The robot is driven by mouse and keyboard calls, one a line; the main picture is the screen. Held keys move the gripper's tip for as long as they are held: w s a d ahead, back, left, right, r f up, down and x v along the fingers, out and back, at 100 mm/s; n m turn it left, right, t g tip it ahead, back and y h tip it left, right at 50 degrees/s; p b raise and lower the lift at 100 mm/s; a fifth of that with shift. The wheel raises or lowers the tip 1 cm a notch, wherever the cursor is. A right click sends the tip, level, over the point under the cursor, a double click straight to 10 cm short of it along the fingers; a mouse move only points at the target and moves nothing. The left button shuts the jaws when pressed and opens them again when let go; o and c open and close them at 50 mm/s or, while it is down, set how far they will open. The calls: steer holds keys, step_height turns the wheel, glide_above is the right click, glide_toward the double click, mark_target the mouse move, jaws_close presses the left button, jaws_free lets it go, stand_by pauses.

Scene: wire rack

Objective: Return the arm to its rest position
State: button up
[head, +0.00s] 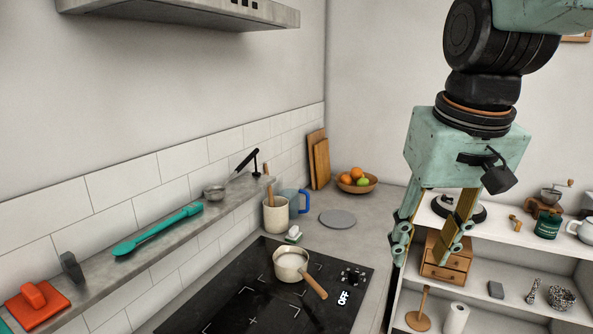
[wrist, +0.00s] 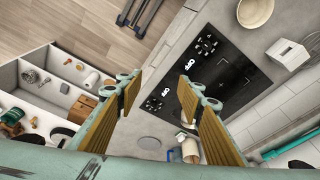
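My gripper (head: 424,254) hangs from my arm at the right of the head view, fingers pointing down. The fingers are spread apart with nothing between them. It is in the air, in front of the white shelf unit (head: 478,272) and right of the counter (head: 375,208).
A saucepan (head: 291,267) stands on the black hob (head: 228,300). A ledge (head: 97,272) holds a teal utensil (head: 158,231). A small drawer box (head: 446,262) sits on the shelves.

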steer(key=s+f+b, duration=0.1)
steer(key=s+f, duration=0.1)
steer(key=s, duration=0.7)
steer(key=s+f+t+b, duration=0.1)
steer(key=s+f, duration=0.1)
steer(key=s, duration=0.7)
steer(key=shift+s, duration=0.2)
